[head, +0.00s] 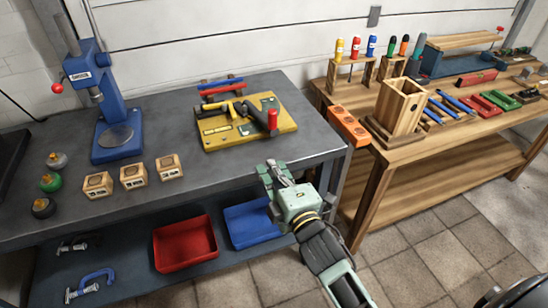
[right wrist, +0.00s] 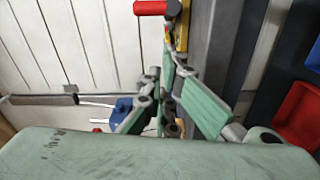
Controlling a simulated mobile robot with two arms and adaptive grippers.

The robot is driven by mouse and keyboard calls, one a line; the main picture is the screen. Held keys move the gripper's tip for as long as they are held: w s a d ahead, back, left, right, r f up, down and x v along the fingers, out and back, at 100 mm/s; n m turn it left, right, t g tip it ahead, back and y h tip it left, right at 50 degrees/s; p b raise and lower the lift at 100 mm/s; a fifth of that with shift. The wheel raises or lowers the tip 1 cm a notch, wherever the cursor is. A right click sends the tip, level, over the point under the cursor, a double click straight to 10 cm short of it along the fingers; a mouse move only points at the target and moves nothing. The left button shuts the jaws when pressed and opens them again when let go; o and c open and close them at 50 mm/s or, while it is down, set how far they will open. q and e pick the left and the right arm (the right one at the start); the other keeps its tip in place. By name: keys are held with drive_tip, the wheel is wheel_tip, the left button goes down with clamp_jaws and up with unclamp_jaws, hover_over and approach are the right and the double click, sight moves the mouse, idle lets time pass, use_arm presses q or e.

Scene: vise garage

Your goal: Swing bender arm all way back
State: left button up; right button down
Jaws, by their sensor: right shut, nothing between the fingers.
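The bender is a yellow base plate (head: 222,133) on the grey workbench, with a black arm (head: 257,117) lying across its right part. A red grip (head: 273,116) stands at the arm's right end, and it also shows at the top of the right wrist view (right wrist: 152,8). My right gripper (head: 268,170) is shut and empty. It is at the bench's front edge, in front of the plate and apart from the red grip in the head view. My left gripper is not in view.
A blue press (head: 107,105) and several wooden blocks (head: 133,175) stand left on the bench. Red (head: 186,243) and blue (head: 248,224) trays lie on the shelf below. A wooden bench (head: 422,136) with racks and tools stands at right. The floor between is clear.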

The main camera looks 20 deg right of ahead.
drive_tip(key=shift+n, duration=0.8)
drive_tip(key=w, duration=0.6)
drive_tip(key=w+a+p, duration=0.1)
drive_tip(key=w, duration=0.2)
drive_tip(key=shift+w+r, duration=0.1)
drive_tip(key=shift+w, duration=0.25)
drive_tip(key=w+d+p, duration=0.1)
drive_tip(key=w+d, duration=0.1)
drive_tip(key=shift+w, duration=0.3)
drive_tip(key=shift+w+d, duration=0.25)
drive_tip(key=shift+d, duration=0.05)
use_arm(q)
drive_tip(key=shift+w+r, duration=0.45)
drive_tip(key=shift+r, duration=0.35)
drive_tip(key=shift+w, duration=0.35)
use_arm(e)
drive_tip(key=shift+d, duration=0.15)
drive_tip(key=shift+w+d, duration=0.1)
drive_tip(key=shift+d, duration=0.2)
